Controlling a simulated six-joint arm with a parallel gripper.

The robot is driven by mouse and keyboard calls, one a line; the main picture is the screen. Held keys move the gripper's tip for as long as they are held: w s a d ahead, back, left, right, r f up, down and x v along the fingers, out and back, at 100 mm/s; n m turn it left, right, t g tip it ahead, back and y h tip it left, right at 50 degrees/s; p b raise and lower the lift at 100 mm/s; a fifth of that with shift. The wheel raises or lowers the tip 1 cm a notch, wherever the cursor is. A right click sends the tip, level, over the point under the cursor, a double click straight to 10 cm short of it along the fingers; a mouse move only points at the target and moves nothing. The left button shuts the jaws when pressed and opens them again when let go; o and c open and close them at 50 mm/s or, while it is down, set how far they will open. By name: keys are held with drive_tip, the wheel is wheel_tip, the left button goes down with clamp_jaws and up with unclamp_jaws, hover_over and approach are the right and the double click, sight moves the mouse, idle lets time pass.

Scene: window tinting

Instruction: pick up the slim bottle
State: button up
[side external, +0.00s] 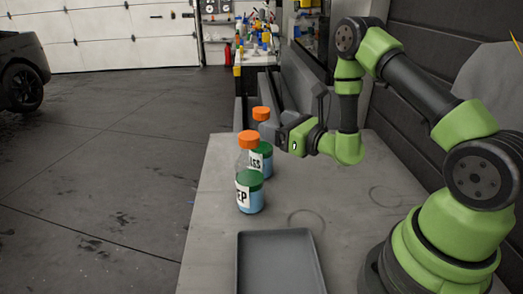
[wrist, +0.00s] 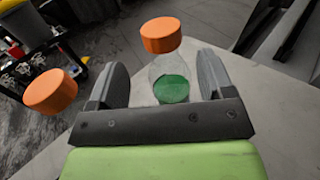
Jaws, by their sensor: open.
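Two similar clear bottles with orange caps, green and blue contents and white labels stand upright on the grey table. The front bottle (side external: 250,190) stands nearer the camera in the side view; the back bottle (side external: 266,152) is partly hidden behind it and my gripper. I cannot tell surely which is the slim one. My gripper (side external: 268,130) is open at neck height by the back bottle. In the wrist view a bottle (wrist: 163,70) shows between the two fingers of my gripper (wrist: 158,82), with no visible grip on it. Another orange cap (wrist: 50,92) shows left, outside the fingers.
An empty dark grey tray (side external: 280,262) lies on the table (side external: 205,220) in front of the bottles. The front bottle is close to the back one. A cart with bottles and tools (side external: 258,58) stands beyond the table.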

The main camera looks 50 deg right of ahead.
drive_tip(key=shift+w+d+r, duration=0.1)
drive_tip(key=shift+w, duration=1.3)
drive_tip(key=shift+w+d+r, duration=0.1)
drive_tip(key=shift+w, duration=1.3)
clamp_jaws()
drive_tip(key=shift+r, duration=0.1)
wheel_tip(320, 180, up, 9)
drive_tip(key=shift+a+r, duration=0.1)
drive_tip(key=shift+r, duration=0.05)
wheel_tip(320, 180, up, 5)
hover_over(268, 118)
drive_tip(key=s+a, duration=0.2)
wheel_tip(268, 118, up, 8)
wheel_tip(268, 118, down, 8)
drive_tip(key=shift+s+f, duration=0.2)
